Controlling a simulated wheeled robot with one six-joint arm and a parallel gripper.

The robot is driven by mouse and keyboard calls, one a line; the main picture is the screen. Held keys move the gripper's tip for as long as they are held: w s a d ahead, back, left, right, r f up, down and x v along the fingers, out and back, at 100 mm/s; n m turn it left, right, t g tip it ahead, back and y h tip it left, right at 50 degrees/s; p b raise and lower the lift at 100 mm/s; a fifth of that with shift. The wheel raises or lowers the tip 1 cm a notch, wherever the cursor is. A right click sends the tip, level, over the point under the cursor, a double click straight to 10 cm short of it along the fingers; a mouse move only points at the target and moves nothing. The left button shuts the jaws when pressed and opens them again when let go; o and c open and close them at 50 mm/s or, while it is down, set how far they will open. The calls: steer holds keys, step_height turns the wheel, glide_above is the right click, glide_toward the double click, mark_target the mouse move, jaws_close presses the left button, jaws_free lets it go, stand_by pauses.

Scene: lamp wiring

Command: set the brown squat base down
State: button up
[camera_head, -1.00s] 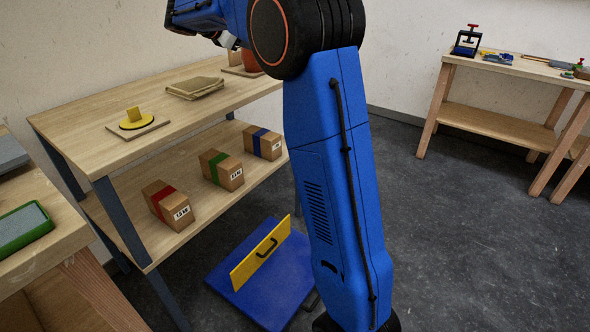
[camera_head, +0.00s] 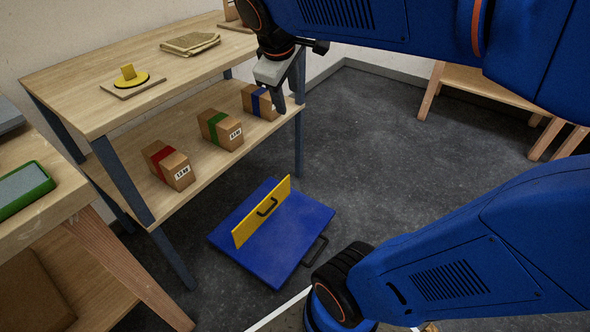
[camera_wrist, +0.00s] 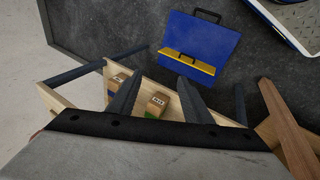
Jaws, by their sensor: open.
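My gripper (camera_head: 288,92) hangs in front of the right end of the wooden shelf unit, near the blue-banded box in the picture. Its two dark fingers are spread apart in the wrist view (camera_wrist: 160,98), with nothing held between them. I cannot clearly make out a brown squat base in either current view. A wooden board (camera_head: 236,23) lies at the far end of the shelf top, and my arm partly covers what stands there.
The shelf top (camera_head: 95,105) carries a yellow disc piece (camera_head: 130,77) on a board and stacked tan sheets (camera_head: 190,43). Cartons with red (camera_head: 168,165), green (camera_head: 220,130) and blue (camera_head: 258,101) bands stand below. A blue platform (camera_head: 285,235) with a yellow panel lies on the floor.

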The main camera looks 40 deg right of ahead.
steer(key=s+a+f+m+y, duration=0.1)
steer(key=s+a+f+m, duration=0.1)
steer(key=s+f, duration=0.3)
steer(key=s+a+f+m+t+y, duration=0.1)
steer(key=s+a+f+m+y, duration=0.1)
steer(key=s+a+f, duration=0.3)
steer(key=s+f+m, duration=0.1)
steer(key=s, duration=0.3)
steer(key=shift+a+y, duration=0.25)
steer(key=shift+y, duration=0.05)
